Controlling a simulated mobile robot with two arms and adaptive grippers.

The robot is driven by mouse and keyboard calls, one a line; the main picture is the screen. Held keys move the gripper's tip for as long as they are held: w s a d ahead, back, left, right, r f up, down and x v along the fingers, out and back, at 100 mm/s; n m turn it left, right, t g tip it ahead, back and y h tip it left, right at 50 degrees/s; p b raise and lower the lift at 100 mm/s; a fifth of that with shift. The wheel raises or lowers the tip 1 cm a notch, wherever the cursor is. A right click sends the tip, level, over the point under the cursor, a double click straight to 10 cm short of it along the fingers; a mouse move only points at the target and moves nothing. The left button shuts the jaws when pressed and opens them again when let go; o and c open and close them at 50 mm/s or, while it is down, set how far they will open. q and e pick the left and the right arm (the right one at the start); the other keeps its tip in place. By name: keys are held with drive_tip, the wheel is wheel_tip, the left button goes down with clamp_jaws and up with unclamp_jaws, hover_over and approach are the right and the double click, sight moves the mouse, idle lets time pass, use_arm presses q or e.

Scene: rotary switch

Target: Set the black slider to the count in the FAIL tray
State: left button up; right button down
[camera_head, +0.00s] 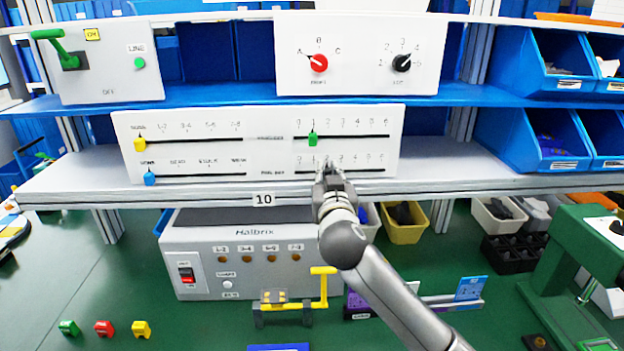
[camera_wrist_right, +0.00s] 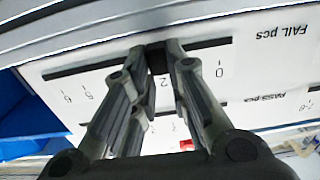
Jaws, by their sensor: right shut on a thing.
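The white slider panel (camera_head: 255,150) stands on the middle shelf, with its lower right row marked 0 to 6. The slider is close to the 2 mark, beside the label FAIL pcs. I cannot make out a tray labelled FAIL. My left gripper is not in view.
A green slider (camera_head: 312,139) is just above the gripper; yellow (camera_head: 140,144) and blue (camera_head: 150,178) sliders are at the left. A Halbrix box (camera_head: 240,250) stands below the shelf. A yellow bin (camera_head: 404,222) and other bins are behind and right of my arm.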

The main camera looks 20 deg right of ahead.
drive_tip(key=shift+d, duration=0.2)
drive_tip(key=c, duration=1.4)
unclamp_jaws()
drive_tip(key=shift+s+a, duration=0.1)
drive_tip(key=v, duration=1.2)
